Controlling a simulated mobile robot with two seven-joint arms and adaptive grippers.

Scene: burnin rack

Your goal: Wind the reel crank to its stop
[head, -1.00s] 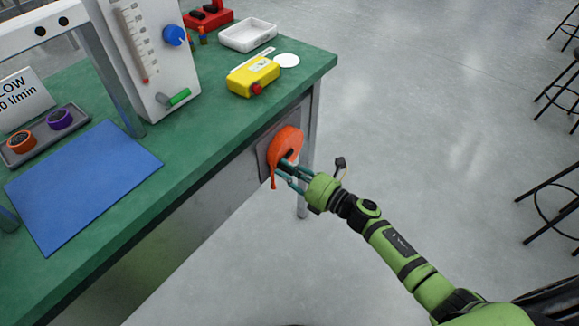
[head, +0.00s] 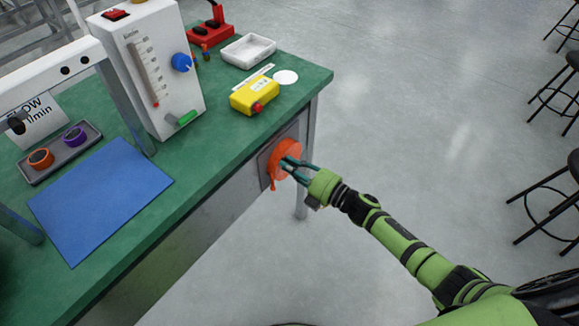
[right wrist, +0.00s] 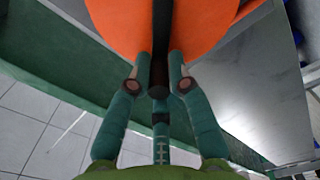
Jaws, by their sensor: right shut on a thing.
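The orange reel (head: 285,160) is mounted on a grey plate on the end panel of the green bench, with an orange strip hanging below it. It fills the top of the right wrist view (right wrist: 205,22). My right gripper (head: 290,167) is at the reel's face, its teal fingers shut on the dark crank handle (right wrist: 159,80), which shows between the fingertips in the right wrist view. The fingers hide most of the crank in the head view. My left gripper is not in view.
On the green bench (head: 215,155) stand a flowmeter (head: 150,75), a yellow box (head: 254,95), a white tray (head: 248,50), a blue mat (head: 100,200) and a tray with two rolls (head: 60,150). Stools (head: 550,205) stand at the right. The floor beside the bench is clear.

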